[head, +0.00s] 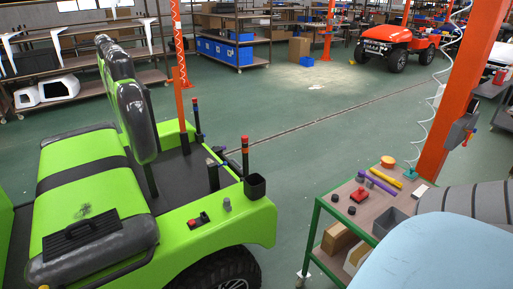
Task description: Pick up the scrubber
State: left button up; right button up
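I cannot tell for certain which thing is the scrubber. A black ribbed block with a handle (80,232) lies on the dark front end of the green cart's seat (85,185). A small red and dark piece (359,195) lies on the wooden top of the green-framed trolley (345,218). Another small red and dark piece (198,221) sits on the green cart's body (226,226). Neither of my grippers shows in the head view.
The trolley also holds a yellow bar (387,178), a purple bar (382,186), an orange round piece (388,161) and a grey bin (389,222). An orange post (457,90) rises behind it. Green floor (300,165) between cart and trolley is clear.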

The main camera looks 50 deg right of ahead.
aim_at(360, 195)
jog(key=z, duration=2.45)
jog(key=i+l+z, duration=0.15)
jog(key=i, duration=0.35)
jog(key=i+l+z, duration=0.1)
jog(key=i, duration=0.45)
jog(key=i+l+z, duration=0.15)
jog(key=i, duration=0.35)
